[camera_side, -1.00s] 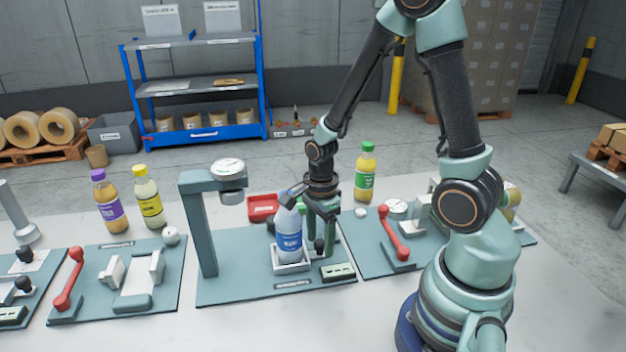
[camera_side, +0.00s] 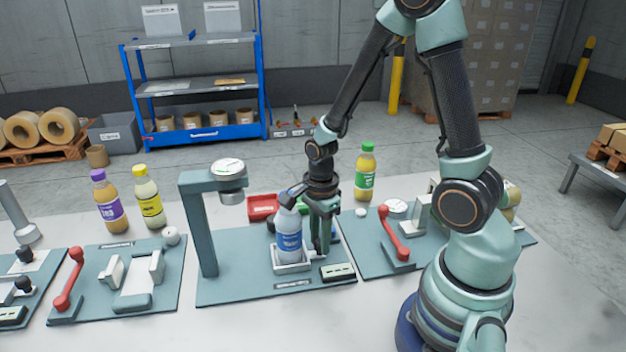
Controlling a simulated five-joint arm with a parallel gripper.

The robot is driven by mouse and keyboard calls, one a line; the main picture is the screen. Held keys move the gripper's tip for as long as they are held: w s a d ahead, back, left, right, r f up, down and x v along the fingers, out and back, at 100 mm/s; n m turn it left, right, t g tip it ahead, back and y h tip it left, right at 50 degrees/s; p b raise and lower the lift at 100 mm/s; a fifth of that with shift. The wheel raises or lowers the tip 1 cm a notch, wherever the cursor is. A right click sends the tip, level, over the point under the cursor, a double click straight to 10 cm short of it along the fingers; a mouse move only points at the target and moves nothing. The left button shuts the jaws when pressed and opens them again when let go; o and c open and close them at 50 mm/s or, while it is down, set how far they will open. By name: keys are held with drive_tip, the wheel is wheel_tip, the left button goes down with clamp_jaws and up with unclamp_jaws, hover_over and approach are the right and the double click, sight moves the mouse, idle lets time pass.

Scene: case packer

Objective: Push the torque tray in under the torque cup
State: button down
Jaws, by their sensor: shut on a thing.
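The torque tray (camera_side: 292,268) is a small white tray on the teal base plate, to the right of the torque station's post. A blue-labelled water bottle (camera_side: 289,240) stands upright in it. The torque cup (camera_side: 232,197) is the grey cylinder under the dial head of the station, up and left of the tray; the tray is out to its right, not under it. My gripper (camera_side: 320,246) points down at the right side of the tray, beside the bottle, shut on the tray's dark knob, which is mostly hidden by the fingers.
A red bin (camera_side: 263,207) lies behind the tray, and a green-labelled bottle (camera_side: 365,172) stands further right. The station post (camera_side: 198,230) rises on the left of the plate. The plate between post and tray is clear. A red-handled lever (camera_side: 393,235) is on the right plate.

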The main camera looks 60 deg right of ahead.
sight(288, 242)
idle(0.8)
drive_tip(key=shift+w+a, duration=2.5)
drive_tip(key=c, duration=0.6)
unclamp_jaws()
